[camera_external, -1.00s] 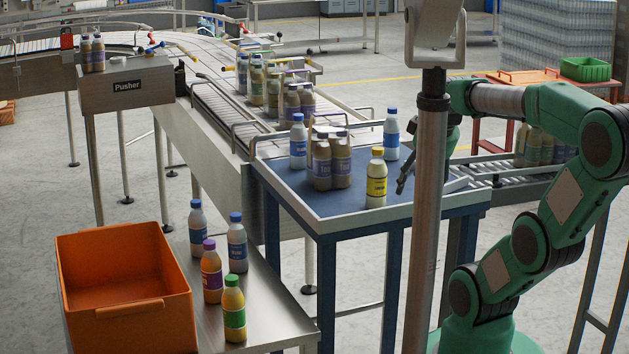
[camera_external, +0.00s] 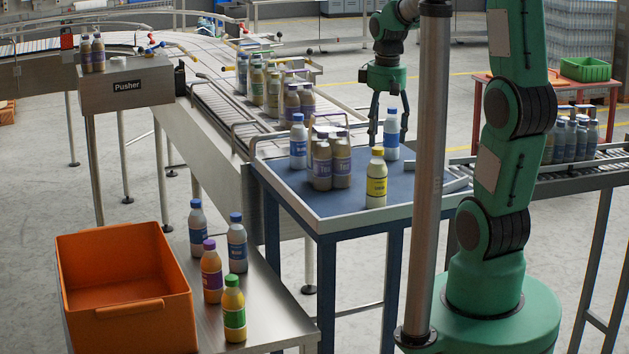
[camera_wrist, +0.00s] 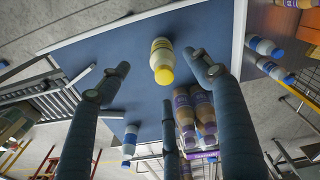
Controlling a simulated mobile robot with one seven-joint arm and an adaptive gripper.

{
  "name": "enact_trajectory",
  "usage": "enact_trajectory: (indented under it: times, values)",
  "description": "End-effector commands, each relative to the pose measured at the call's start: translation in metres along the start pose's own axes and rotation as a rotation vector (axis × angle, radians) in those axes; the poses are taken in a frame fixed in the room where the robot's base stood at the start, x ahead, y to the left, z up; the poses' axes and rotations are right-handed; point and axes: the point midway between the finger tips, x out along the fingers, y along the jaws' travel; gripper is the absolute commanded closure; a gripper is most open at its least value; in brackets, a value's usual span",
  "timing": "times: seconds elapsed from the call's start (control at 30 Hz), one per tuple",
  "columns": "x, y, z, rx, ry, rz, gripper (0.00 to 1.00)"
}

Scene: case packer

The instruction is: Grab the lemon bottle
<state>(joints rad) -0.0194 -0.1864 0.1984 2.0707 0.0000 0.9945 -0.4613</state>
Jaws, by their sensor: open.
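The lemon bottle (camera_external: 376,182), with a yellow cap and yellow label, stands upright near the front edge of the blue table (camera_external: 330,200). In the wrist view the lemon bottle (camera_wrist: 162,60) appears between the spread fingers, cap towards me, touched by none. My gripper (camera_external: 388,138) is open and empty, pointing down over the back right of the table, behind the lemon bottle. Its fingers also show in the wrist view (camera_wrist: 157,75). A white bottle with a blue cap (camera_external: 391,143) stands close by the fingers; I cannot tell whether they touch.
An orange crate (camera_external: 125,325) and several bottles occupy the front left table. A grey post (camera_external: 428,170) stands in front of the blue table's right side.

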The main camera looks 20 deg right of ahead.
Motion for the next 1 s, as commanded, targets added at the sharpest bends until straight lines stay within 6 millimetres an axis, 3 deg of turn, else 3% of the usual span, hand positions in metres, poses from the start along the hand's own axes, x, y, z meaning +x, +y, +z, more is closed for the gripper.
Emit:
enact_trajectory:
  times: [0.3,0.77,1.0]
  values:
    - [0.002,0.009,-0.022,-0.069,-0.055,-0.03,0.35]
    - [0.006,0.01,-0.023,-0.072,-0.057,-0.031,0.35]
    - [0.029,0.009,-0.021,-0.072,-0.059,-0.032,0.35]
